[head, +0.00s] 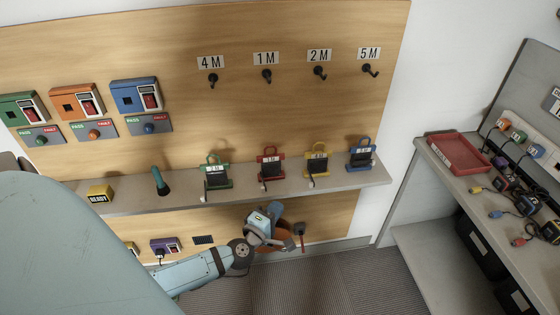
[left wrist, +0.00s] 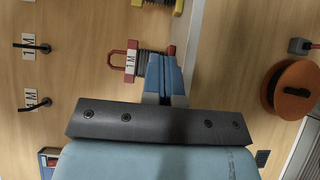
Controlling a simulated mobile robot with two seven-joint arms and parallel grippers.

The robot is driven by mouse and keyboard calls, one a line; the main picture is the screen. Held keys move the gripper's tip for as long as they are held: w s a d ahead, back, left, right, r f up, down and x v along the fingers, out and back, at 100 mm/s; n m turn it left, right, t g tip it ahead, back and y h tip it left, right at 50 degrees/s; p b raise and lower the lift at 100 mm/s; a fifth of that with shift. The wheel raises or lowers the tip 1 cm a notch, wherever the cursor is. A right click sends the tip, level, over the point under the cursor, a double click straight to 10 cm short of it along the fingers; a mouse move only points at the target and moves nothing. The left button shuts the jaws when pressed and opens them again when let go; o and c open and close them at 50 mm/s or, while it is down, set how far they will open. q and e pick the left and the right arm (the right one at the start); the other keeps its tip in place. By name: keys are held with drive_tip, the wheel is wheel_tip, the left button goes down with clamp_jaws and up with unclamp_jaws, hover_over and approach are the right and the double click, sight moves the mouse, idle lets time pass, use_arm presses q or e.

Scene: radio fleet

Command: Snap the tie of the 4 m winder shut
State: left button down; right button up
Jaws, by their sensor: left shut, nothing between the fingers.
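The winders stand in a row on the grey shelf (head: 130,201). The green winder (head: 215,176), with a black body and a small tag I cannot read for certain, stands under the 4 M sign (head: 210,62). A cord end hangs at its front; whether its tie is open or shut is too small to tell. In the left wrist view it is not visible. My left gripper (head: 273,211) is in front of the shelf, below the red winder (head: 270,167). Its blue fingers (left wrist: 163,65) are together and empty, near the red winder marked 1M (left wrist: 131,62). My right gripper is not in view.
The yellow winder (head: 317,165) and blue winder (head: 361,157) stand further right. An orange reel (head: 286,244) hangs behind my left gripper, also in the left wrist view (left wrist: 296,88). Black hooks (head: 213,79) above are bare. A side bench holds a red tray (head: 459,153).

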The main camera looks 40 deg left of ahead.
use_arm(q)
drive_tip(key=shift+w+d, duration=0.25)
drive_tip(key=shift+w, duration=1.5)
drive_tip(key=shift+w+d, duration=0.2)
drive_tip(key=shift+w, duration=1.6)
drive_tip(key=shift+w+d, duration=0.25)
drive_tip(key=shift+w, duration=1.5)
